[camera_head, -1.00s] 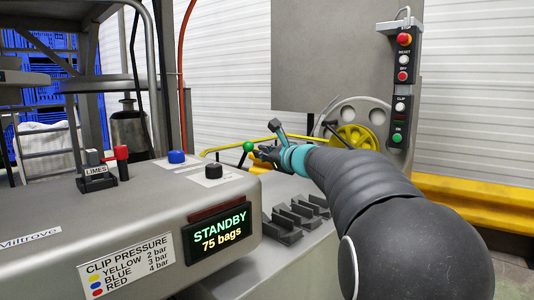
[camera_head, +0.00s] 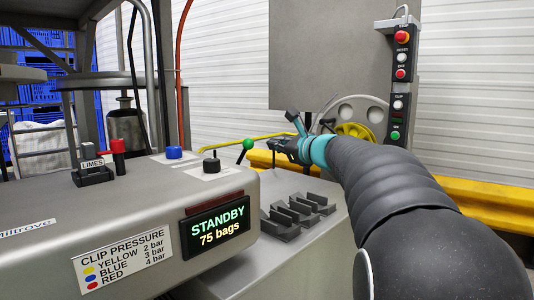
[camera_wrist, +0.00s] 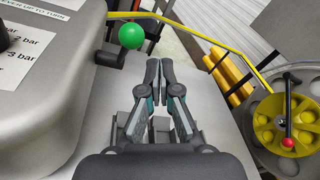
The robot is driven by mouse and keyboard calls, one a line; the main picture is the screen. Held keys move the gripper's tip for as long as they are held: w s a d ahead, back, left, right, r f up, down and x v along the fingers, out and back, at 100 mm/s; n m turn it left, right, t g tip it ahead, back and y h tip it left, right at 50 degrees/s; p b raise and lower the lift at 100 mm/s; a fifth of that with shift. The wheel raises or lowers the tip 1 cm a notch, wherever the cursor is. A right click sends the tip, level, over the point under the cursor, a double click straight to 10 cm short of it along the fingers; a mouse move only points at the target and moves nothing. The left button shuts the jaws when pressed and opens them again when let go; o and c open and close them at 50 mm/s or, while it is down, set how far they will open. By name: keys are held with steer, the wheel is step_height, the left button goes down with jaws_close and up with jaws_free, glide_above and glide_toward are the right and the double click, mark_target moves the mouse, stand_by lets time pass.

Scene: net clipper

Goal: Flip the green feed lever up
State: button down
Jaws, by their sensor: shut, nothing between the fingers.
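The green feed lever's round green knob (camera_head: 248,144) shows just left of my gripper, with a short dark rod slanting down from it. In the wrist view the green knob (camera_wrist: 131,35) is above and left of my fingertips. My gripper (camera_head: 271,145) is shut and empty, with a visible gap between it and the knob. In the wrist view its two fingers (camera_wrist: 159,64) are together, pointing toward the top of the picture. The lever's base is partly hidden beside the machine's edge.
The grey machine housing (camera_head: 120,215) with its STANDBY display (camera_head: 217,224) fills the left. A yellow rail (camera_wrist: 225,42) runs behind the knob. A yellow wheel (camera_wrist: 283,125) with a red knob is at right. Dark blocks (camera_head: 298,211) stand below my arm.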

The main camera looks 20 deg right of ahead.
steer(key=s+r, duration=0.3)
steer(key=shift+d+r, duration=0.35)
steer(key=shift+r, duration=0.05)
